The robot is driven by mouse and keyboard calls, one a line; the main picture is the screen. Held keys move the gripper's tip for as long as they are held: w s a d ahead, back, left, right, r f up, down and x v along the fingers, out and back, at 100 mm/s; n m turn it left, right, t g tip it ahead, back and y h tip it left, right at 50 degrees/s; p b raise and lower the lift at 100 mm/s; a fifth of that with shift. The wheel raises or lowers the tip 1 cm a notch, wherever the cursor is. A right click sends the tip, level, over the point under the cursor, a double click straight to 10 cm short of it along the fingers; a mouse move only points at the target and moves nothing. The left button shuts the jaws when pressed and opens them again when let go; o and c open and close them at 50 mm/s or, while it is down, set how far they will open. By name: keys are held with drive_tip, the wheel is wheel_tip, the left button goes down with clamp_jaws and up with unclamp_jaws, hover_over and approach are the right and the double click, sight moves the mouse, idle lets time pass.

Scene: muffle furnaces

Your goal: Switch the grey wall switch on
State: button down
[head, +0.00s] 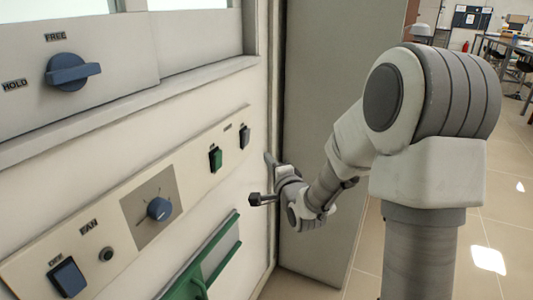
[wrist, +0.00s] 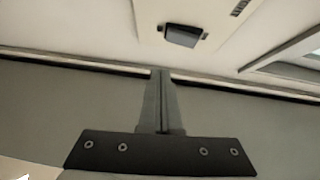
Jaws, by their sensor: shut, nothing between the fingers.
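The grey wall switch (head: 244,137) is a small dark grey rocker at the right end of the pale panel strip in the head view. In the wrist view the dark grey rocker (wrist: 183,36) sits at the top, a little right of centre, beyond the fingertips. My gripper (head: 268,158) is below and to the right of the switch in the head view, near the cabinet's right edge. In the wrist view my gripper (wrist: 160,72) has its two fingers together and empty, with a visible gap to the switch. Which way the rocker is tipped is too small to tell.
A green switch (head: 215,159) is left of the grey one. Further left are a blue dial (head: 159,208), a dark blue switch (head: 67,278) and a large blue knob (head: 72,71). A green handle (head: 204,262) sticks out below. A grey panel (head: 325,100) stands right of the cabinet.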

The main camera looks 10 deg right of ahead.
drive_tip(key=s, duration=0.6)
drive_tip(key=shift+s+d+f+p, duration=0.15)
drive_tip(key=shift+d+f+p, duration=0.15)
drive_tip(key=shift+d+p, duration=0.1)
drive_tip(key=s+d+r+n+g+h, duration=0.25)
drive_tip(key=s+r+n+g, duration=0.4)
drive_tip(key=s+n, duration=0.35)
drive_tip(key=s+a+n+g, duration=0.2)
drive_tip(key=s+n+g, duration=0.1)
drive_tip(key=s, duration=0.6)
drive_tip(key=s+a+n+g, duration=0.2)
drive_tip(key=s+n, duration=0.1)
drive_tip(key=s, duration=0.7)
wheel_tip(320, 180, up, 21)
drive_tip(key=p, duration=2.1)
drive_tip(key=shift+w+d+f, duration=0.2)
drive_tip(key=shift+w+d, duration=0.05)
drive_tip(key=shift+w, duration=0.2)
